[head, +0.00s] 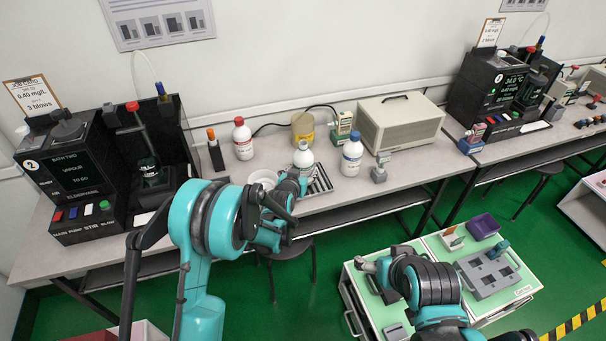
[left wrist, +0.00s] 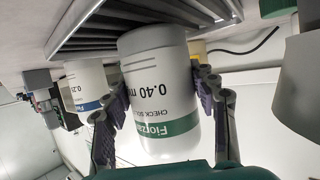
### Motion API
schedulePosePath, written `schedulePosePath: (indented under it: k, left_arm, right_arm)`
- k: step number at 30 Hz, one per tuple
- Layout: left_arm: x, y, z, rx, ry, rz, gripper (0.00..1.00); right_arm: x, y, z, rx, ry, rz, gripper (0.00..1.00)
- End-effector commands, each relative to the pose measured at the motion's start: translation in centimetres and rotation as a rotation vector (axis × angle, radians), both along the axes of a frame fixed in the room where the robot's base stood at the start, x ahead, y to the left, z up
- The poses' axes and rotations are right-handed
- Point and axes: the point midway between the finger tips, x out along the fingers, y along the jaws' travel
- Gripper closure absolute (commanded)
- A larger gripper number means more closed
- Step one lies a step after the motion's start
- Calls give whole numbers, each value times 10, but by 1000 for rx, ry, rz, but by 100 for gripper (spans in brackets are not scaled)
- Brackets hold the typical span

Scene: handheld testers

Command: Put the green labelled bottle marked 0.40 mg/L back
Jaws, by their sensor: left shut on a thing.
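The white bottle with a green label band marked 0.40 (left wrist: 160,95) is between the fingers of my left gripper (left wrist: 165,98), which is shut on its sides. In the head view the bottle (head: 303,157) is upright with a pale cap, and my left gripper (head: 297,176) reaches it over the bench. The bottle is beside a grey ribbed tray (head: 322,180); the tray also shows in the left wrist view (left wrist: 90,38). I cannot tell whether the bottle touches the bench. My right gripper (head: 366,266) is over the white cart; its fingers are too small to read.
A blue-capped bottle (head: 352,156) stands right of the held bottle, and a red-capped bottle (head: 243,140) stands left. A beige box (head: 400,123) and a yellowish jar (head: 302,127) are behind. A black tester (head: 75,175) fills the bench's left end. A white bowl (head: 262,179) is near my left gripper.

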Motion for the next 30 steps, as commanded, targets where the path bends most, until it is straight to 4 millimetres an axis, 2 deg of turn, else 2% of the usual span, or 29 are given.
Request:
schedulePosePath:
  k: [9, 10, 12, 23, 26, 30]
  left_arm:
    - [0, 0, -1, 0, -1, 0, 93]
    - [0, 0, -1, 0, 0, 0, 37]
    - [0, 0, -1, 0, 0, 0, 22]
    - [0, 0, 2, 0, 0, 0, 22]
    - [-10, 3, 8, 0, 0, 0, 22]
    - [-35, 10, 20, -1, 0, 1, 22]
  right_arm:
    - [0, 0, 2, 0, 0, 0, 19]
    - [0, 0, 2, 0, 0, 0, 19]
    - [0, 0, 1, 0, 0, 0, 19]
    - [0, 0, 1, 0, 0, 0, 19]
    - [0, 0, 7, 0, 0, 0, 19]
    - [0, 0, 19, 0, 0, 0, 19]
